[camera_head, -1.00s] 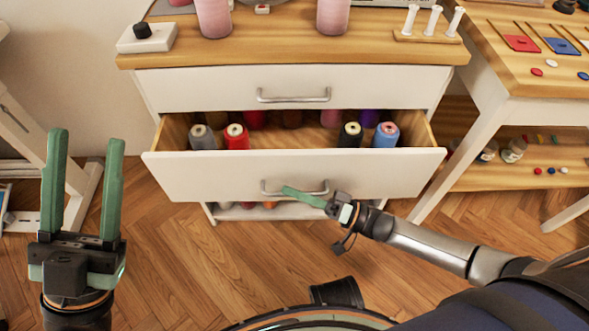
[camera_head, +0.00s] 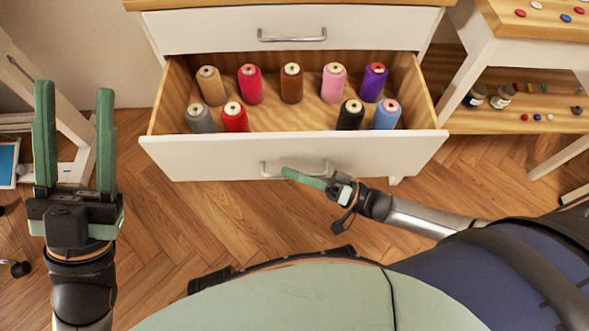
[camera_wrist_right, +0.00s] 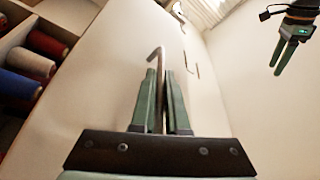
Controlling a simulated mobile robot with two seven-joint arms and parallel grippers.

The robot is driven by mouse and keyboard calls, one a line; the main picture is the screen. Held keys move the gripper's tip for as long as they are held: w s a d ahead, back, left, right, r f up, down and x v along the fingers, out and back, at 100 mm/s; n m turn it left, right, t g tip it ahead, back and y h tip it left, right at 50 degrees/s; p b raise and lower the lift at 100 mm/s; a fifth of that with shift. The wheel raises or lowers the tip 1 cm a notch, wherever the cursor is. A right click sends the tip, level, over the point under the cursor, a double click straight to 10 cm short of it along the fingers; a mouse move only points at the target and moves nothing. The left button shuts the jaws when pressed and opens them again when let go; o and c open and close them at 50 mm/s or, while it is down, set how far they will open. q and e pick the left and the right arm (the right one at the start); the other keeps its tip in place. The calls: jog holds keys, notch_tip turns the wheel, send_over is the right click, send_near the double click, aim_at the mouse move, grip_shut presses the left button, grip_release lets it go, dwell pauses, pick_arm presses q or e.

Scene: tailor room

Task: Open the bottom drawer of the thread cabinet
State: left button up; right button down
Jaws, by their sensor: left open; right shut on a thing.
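The white thread cabinet (camera_head: 190,32) stands ahead in the head view. Its bottom drawer (camera_head: 205,158) is pulled well out, with several colored thread spools standing inside. The drawer's metal handle (camera_head: 265,168) is on its front face. My right gripper (camera_head: 289,173) is shut on this handle. In the right wrist view its green fingers (camera_wrist_right: 161,75) close around the handle bar (camera_wrist_right: 158,54), beside the white drawer front (camera_wrist_right: 95,95). My left gripper (camera_head: 75,88) is open and empty, upright at the left of the head view, apart from the cabinet.
The upper drawer, with its own handle (camera_head: 292,35), is closed. A table with a lower wooden shelf (camera_head: 545,122) holding jars and buttons stands on the right. A white stand (camera_head: 65,135) is behind my left gripper. Wooden floor (camera_head: 220,235) lies in front of the drawer.

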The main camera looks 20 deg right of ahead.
jog(key=c, duration=0.9)
grip_release()
jog(key=shift+d, duration=0.1)
